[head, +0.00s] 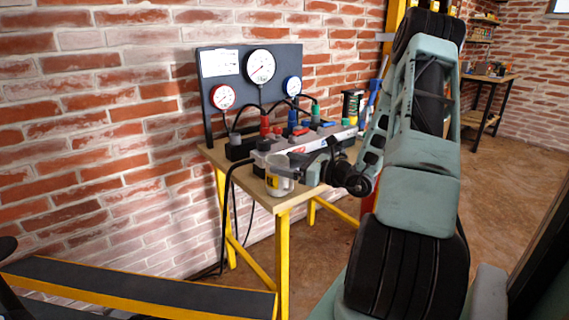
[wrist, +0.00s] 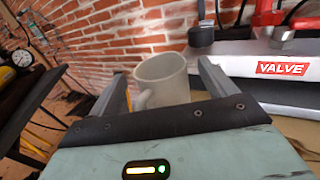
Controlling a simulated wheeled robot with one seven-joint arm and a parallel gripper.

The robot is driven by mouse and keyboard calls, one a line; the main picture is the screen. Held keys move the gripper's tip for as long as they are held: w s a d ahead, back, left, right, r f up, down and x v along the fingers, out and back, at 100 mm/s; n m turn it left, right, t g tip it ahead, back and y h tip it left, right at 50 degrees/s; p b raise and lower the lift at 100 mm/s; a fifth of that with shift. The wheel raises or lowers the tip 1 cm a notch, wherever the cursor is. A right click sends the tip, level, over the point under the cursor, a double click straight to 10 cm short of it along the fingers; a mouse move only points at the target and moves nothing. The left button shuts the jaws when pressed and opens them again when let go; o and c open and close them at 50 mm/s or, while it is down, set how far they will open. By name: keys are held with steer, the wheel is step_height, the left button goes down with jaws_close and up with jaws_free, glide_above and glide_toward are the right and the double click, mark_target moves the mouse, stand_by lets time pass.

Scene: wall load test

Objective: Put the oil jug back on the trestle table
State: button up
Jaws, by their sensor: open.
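The oil jug (head: 280,180), a pale translucent jug, appears to stand upright on the front corner of the wooden top of the trestle table (head: 290,201). In the wrist view the jug (wrist: 165,82) is between my two fingers, with its handle toward the left. My gripper (head: 302,174) is open around it, and I see gaps between the fingers and the jug. The jug's lower part is hidden behind the gripper body in the wrist view. The table has yellow trestle legs.
A grey valve block (head: 310,142) with coloured valves and hoses fills the table behind the jug. A gauge panel (head: 250,80) stands at the brick wall. A dark, yellow-edged bench (head: 140,285) is at lower left. A dark cable hangs beside the table's left side.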

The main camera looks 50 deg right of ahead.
steer(key=v, duration=1)
steer(key=shift+s, duration=0.35)
steer(key=shift+d, duration=0.1)
